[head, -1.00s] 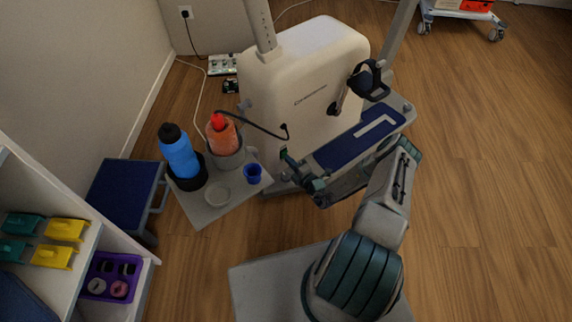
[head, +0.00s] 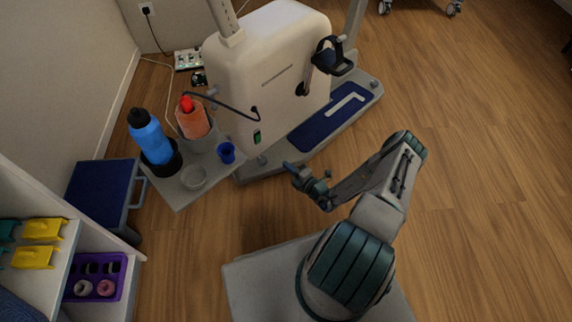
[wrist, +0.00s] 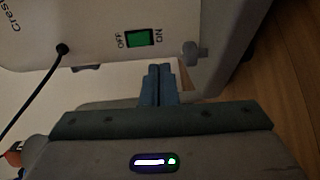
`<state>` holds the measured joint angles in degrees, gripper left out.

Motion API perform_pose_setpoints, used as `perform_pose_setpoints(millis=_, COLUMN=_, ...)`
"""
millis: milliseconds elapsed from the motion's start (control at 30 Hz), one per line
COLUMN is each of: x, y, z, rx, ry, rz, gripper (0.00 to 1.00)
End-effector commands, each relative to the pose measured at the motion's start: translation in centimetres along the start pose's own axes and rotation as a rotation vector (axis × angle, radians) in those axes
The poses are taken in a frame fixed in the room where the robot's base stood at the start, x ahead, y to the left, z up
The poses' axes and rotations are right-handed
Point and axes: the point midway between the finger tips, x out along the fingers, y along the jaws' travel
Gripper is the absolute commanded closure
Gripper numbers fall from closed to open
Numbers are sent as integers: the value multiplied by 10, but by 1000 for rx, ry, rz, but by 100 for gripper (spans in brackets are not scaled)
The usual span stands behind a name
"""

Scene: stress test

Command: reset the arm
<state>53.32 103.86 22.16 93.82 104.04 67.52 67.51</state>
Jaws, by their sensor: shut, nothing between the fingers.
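My gripper (head: 288,166) is shut and empty at the end of my bent arm. In the head view it hangs in the air in front of the white machine, apart from it. In the wrist view the two blue-grey fingers (wrist: 159,70) are together and point toward the machine. The white machine (head: 268,65) has a green rocker switch, which shows in the wrist view (wrist: 141,39) between the words OFF and ON. A black cable plugs into the machine near the switch.
A shelf (head: 65,215) and a blue-topped stool (head: 100,190) stand left. The floor (head: 470,200) at right is clear.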

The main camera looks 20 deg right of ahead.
Motion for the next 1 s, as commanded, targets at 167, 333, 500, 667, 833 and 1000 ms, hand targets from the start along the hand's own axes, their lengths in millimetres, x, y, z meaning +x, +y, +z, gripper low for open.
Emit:
perform_pose_setpoints(millis=167, x=-2, y=-1, z=0, rx=0, ry=4, rz=0, gripper=100)
perform_pose_setpoints(millis=333, x=-2, y=-1, z=0, rx=0, ry=4, rz=0, gripper=100)
perform_pose_setpoints(millis=500, x=-2, y=-1, z=0, rx=0, ry=2, rz=0, gripper=100)
perform_pose_setpoints(millis=667, x=-2, y=0, z=0, rx=-2, ry=3, rz=0, gripper=100)
perform_pose_setpoints(millis=833, x=2, y=35, z=0, rx=-89, ry=74, rz=11, gripper=100)
perform_pose_setpoints(millis=1000, x=9, y=112, z=-9, rx=-321, ry=263, rz=40, gripper=100)
